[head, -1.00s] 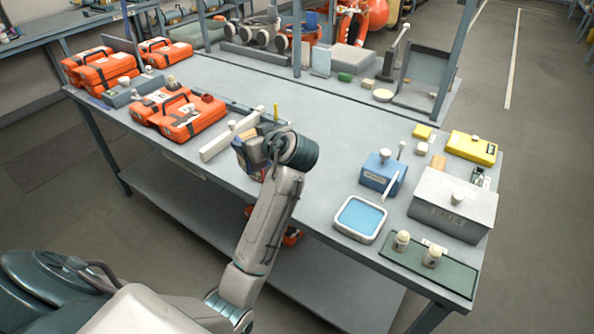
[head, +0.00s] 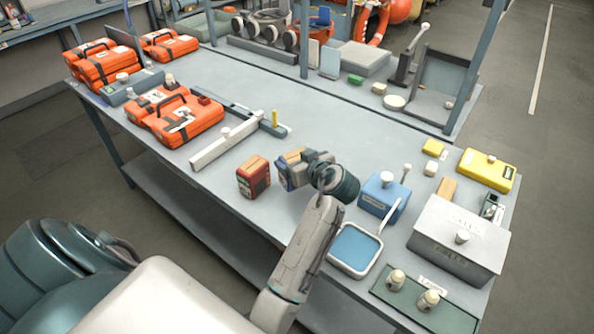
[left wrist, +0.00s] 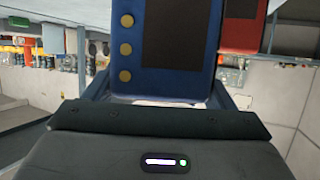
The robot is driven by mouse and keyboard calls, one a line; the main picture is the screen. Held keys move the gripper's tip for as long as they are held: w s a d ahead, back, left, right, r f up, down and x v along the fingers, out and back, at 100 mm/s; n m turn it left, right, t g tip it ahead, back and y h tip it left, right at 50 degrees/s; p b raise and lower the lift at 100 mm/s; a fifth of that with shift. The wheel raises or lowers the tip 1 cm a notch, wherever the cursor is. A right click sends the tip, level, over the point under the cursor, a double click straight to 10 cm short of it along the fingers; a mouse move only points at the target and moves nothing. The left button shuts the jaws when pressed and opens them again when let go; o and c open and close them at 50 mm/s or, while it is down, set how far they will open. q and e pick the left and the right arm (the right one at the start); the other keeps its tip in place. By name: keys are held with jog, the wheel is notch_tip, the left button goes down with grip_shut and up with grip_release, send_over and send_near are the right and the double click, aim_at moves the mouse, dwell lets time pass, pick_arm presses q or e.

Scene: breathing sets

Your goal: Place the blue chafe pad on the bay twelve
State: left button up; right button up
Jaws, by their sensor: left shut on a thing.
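My left gripper (head: 306,170) is over the middle of the bench, shut on a blue block-like piece (head: 286,176), which I take to be the blue chafe pad. In the left wrist view this blue piece (left wrist: 168,45) fills the top middle, with brass round studs and a dark panel. A similar red piece (head: 254,178) stands on the bench just left of it and shows behind it in the left wrist view (left wrist: 240,38). I cannot tell whether the blue piece touches the bench. I cannot make out a bay marked twelve. My right gripper is not in view.
A blue box (head: 383,196), a blue-topped tray (head: 355,249) and a grey lidded box (head: 458,238) stand to the right. A white bar (head: 224,147) and orange cases (head: 186,122) lie to the left. The bench (head: 330,120) is clear behind the gripper.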

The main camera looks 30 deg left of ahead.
pick_arm(q)
jog(key=shift+f, duration=0.75)
notch_tip(320, 180, down, 3)
jog(key=shift+w+f+p, duration=0.1)
jog(key=shift+w+p, duration=0.05)
jog(key=shift+p, duration=0.45)
jog(key=shift+f, duration=0.25)
jog(key=o, duration=1)
jog(key=shift+o, duration=1.3)
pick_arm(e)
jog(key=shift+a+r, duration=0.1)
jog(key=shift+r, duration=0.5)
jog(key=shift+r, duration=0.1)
pick_arm(q)
jog(key=shift+r, duration=0.2)
